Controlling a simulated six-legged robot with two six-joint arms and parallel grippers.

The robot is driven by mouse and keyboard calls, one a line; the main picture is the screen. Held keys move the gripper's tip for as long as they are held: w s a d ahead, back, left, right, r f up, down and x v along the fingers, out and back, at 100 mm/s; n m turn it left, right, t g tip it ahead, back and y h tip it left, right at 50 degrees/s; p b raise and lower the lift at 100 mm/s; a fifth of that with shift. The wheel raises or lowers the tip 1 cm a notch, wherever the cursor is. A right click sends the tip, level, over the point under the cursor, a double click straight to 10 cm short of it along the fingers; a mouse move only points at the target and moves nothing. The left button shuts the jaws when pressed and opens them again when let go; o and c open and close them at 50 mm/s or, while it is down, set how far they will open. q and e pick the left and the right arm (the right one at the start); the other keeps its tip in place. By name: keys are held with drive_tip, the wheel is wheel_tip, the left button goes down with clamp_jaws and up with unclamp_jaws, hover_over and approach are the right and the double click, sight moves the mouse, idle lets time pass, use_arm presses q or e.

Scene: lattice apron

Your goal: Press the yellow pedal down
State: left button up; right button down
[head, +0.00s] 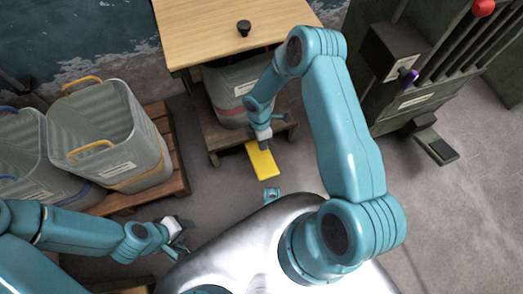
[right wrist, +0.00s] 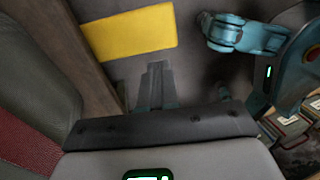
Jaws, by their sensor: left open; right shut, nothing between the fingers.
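The yellow pedal (head: 265,166) is a flat plate low at the front of the wooden table, just above the floor. It also shows in the right wrist view (right wrist: 130,33), beyond my fingers. My right gripper (head: 263,146) is shut and empty, over the far end of the pedal in the head view. In the right wrist view its shut fingers (right wrist: 156,85) appear just below the pedal's edge; I cannot tell whether they touch it. My left gripper (head: 181,236) is open and empty, at the lower left, well away from the pedal.
A grey bin (head: 235,88) stands on the shelf under the wooden table (head: 215,30), which has a black knob (head: 243,28) on top. More grey bins (head: 117,135) stand on a pallet at left. A dark lever cabinet (head: 410,100) with its own dark pedal (head: 437,148) is at right.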

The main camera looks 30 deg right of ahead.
use_arm(q)
drive_tip(key=shift+s+a+f, duration=0.1)
drive_tip(key=shift+a, duration=0.05)
use_arm(e)
drive_tip(key=shift+w+d+f, duration=0.1)
drive_tip(key=shift+d+f, duration=0.05)
drive_tip(key=shift+d, duration=0.05)
use_arm(q)
drive_tip(key=f+b, duration=0.3)
drive_tip(key=w+f+b, duration=0.1)
drive_tip(key=b, duration=0.1)
drive_tip(key=shift+a+f, duration=0.35)
use_arm(e)
drive_tip(key=x, duration=1.4)
drive_tip(key=shift+d, duration=0.1)
